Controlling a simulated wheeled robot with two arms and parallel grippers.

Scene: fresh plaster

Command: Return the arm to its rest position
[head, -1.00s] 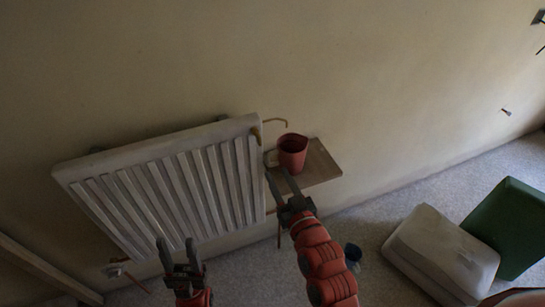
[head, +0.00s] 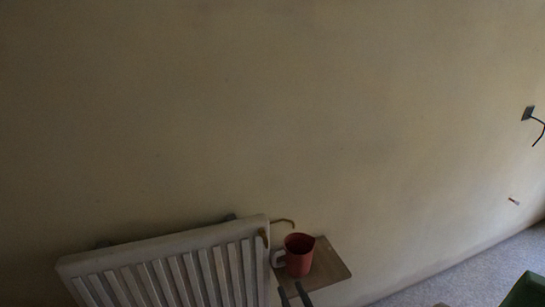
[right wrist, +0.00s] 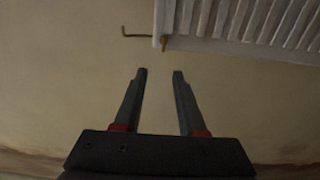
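My right gripper (head: 292,295) shows only by its fingertips at the bottom edge of the head view, just in front of the wooden shelf and below the red mug. In the right wrist view the right gripper (right wrist: 158,73) is open, with nothing between its fingers. The wall and part of the radiator show beyond it. My left gripper is out of the head view now.
A red mug (head: 299,256) with its handle to the left stands on a small wooden shelf (head: 328,272). A white radiator (head: 165,248) hangs left of it and also shows in the right wrist view (right wrist: 205,45). A green object (head: 525,292) is at the lower right.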

